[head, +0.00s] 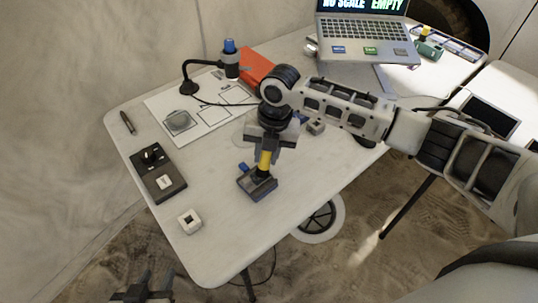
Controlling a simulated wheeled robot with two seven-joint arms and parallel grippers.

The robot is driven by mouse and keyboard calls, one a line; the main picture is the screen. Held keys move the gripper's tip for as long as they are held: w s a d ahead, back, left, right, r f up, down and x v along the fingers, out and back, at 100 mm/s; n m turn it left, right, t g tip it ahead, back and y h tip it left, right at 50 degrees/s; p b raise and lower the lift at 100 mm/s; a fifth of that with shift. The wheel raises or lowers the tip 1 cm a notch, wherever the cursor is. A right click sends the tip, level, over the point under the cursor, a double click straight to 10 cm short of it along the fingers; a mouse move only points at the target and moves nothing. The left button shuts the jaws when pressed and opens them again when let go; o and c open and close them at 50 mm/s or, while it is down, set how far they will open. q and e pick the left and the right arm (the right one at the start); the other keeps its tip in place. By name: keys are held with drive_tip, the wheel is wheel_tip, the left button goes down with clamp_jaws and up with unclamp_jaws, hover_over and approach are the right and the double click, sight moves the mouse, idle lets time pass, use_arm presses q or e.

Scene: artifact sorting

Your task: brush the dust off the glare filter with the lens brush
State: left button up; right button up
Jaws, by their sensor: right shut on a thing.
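The lens brush (265,160) shows as a yellow handle pointing down from my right gripper (267,150), which is shut on it. The brush's lower end meets a dark block-like holder (258,184) with a blue part; I cannot tell whether it is inside it or just above. A grey, rounded, see-through piece (179,121), which looks like the glare filter, lies on the white marked sheet (207,121), left of and apart from my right gripper. Dust on it is too small to tell. My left gripper (152,282) is empty and open at the bottom edge, off the table's front.
A dark switch box (157,174), a white cube (189,221) and a pen (127,122) lie left. A laptop (362,40) stands at the back.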

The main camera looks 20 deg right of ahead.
drive_tip(key=shift+w+a, duration=0.2)
drive_tip(key=shift+w, duration=0.25)
drive_tip(key=shift+s, duration=0.15)
drive_tip(key=shift+s+d+p, duration=0.2)
drive_tip(key=shift+s+p, duration=0.1)
drive_tip(key=shift+p, duration=0.1)
drive_tip(key=shift+s+d+f+p, duration=0.1)
drive_tip(key=shift+s+d+p, duration=0.15)
drive_tip(key=shift+s+p, duration=0.25)
drive_tip(key=shift+a, duration=0.1)
drive_tip(key=shift+w, duration=0.15)
drive_tip(key=shift+w+a+b, duration=0.35)
drive_tip(key=shift+w+b, duration=0.1)
drive_tip(key=shift+w, duration=0.3)
